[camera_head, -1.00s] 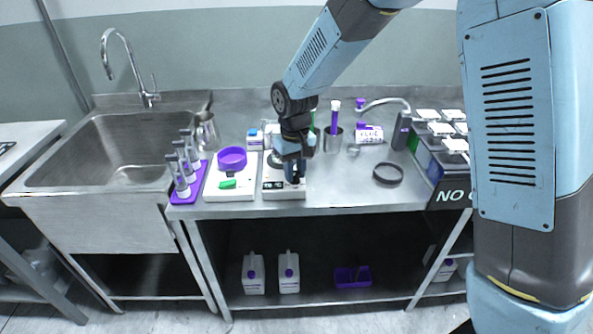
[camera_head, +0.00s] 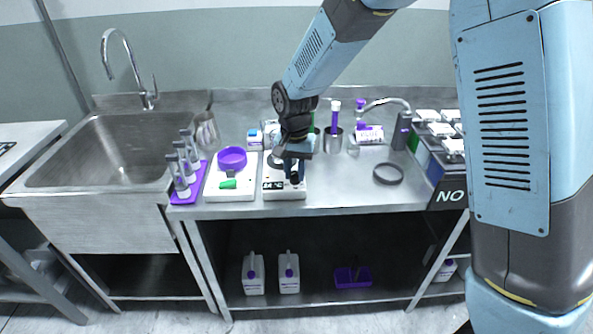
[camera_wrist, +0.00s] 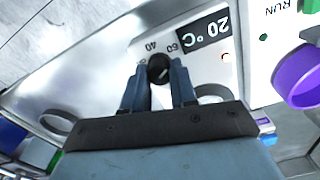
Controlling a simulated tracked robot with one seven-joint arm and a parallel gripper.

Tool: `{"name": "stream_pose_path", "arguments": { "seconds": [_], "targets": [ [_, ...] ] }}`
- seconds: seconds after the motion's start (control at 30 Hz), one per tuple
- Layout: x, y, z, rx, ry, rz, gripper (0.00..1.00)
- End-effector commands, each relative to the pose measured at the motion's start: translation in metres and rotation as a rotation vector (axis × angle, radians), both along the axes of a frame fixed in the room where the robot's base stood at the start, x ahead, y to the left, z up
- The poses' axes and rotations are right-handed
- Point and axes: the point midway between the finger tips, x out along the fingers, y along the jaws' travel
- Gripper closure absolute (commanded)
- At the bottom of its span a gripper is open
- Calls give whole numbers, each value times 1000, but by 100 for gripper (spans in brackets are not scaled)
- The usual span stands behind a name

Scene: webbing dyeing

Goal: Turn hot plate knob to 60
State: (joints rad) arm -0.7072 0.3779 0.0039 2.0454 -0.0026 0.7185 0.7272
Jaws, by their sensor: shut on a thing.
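The white hot plate (camera_head: 270,194) stands near the front edge of the steel bench in the head view. In the wrist view its face appears upside down, with a dark display (camera_wrist: 204,34) reading 20 °C. The black knob (camera_wrist: 159,68) is beside the display, with the marks 40 and 60 printed near it. My gripper (camera_wrist: 158,76) is shut on the knob, one finger on each side. A short light line shows on the knob, but I cannot tell exactly which mark it points to. In the head view my gripper (camera_head: 294,176) hides most of the knob.
Left of the hot plate is a white device (camera_head: 231,191) with a purple bowl (camera_head: 231,157). A purple rack (camera_head: 187,192) of bottles stands farther left, beside the sink (camera_head: 110,165). A dark ring (camera_head: 388,173) lies to the right, with clear bench around it.

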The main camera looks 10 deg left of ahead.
Motion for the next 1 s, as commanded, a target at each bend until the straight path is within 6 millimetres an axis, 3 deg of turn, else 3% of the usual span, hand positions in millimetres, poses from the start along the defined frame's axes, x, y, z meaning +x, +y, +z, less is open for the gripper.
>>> {"name": "stream_pose_path", "arguments": {
  "seconds": [0.53, 0.57, 0.6, 0.83, 1.0],
  "targets": [
    [3, 1, 2, 5, -6, -28, 100],
    [3, 1, 2, 5, -6, -28, 72],
    [3, 0, 2, 4, -6, -28, 69],
    [1, 0, 1, 2, -3, -27, 48],
    [1, 0, 0, 1, -1, -27, 48]
  ]
}}
